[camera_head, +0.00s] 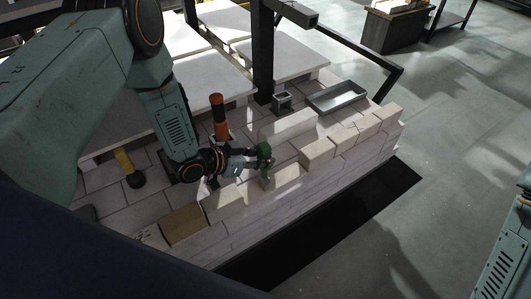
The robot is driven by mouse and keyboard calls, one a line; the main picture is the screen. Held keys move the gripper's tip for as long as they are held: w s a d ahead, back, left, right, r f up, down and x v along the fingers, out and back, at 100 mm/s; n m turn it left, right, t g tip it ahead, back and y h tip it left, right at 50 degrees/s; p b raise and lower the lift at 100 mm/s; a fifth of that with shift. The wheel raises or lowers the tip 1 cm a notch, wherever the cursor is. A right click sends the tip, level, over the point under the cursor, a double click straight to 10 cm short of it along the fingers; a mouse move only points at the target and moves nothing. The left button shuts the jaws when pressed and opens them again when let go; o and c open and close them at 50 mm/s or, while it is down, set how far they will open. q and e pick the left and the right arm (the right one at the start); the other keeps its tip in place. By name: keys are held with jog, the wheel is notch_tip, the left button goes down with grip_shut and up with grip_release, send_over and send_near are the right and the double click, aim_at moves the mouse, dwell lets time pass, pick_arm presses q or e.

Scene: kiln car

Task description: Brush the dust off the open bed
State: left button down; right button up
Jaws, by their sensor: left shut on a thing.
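The bed (150,207) is a deck of pale bricks on the kiln car, with its bare part at the front. My left gripper (258,165) is over the deck's near edge, by the row of edge bricks. It is shut on a small dark green thing (265,149), which may be the brush; its lower end is hard to make out. I cannot tell whether it touches the bricks. Dust is not clearly visible on the bed. My right arm shows only as a link at the right edge, and its gripper is out of view.
Edge bricks (317,154) line the near side. A grey metal tray (337,97), a small metal box (282,102), an orange-black cylinder (218,117) and a yellow-handled tool (127,165) stand or lie on the deck. A dark post (263,60) rises behind.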

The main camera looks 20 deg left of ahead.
pick_arm(q)
jog(key=shift+s+a+p, duration=0.45)
jog(key=shift+s+a, duration=0.35)
jog(key=shift+s, duration=0.25)
notch_tip(320, 180, up, 7)
jog(key=p, duration=0.6)
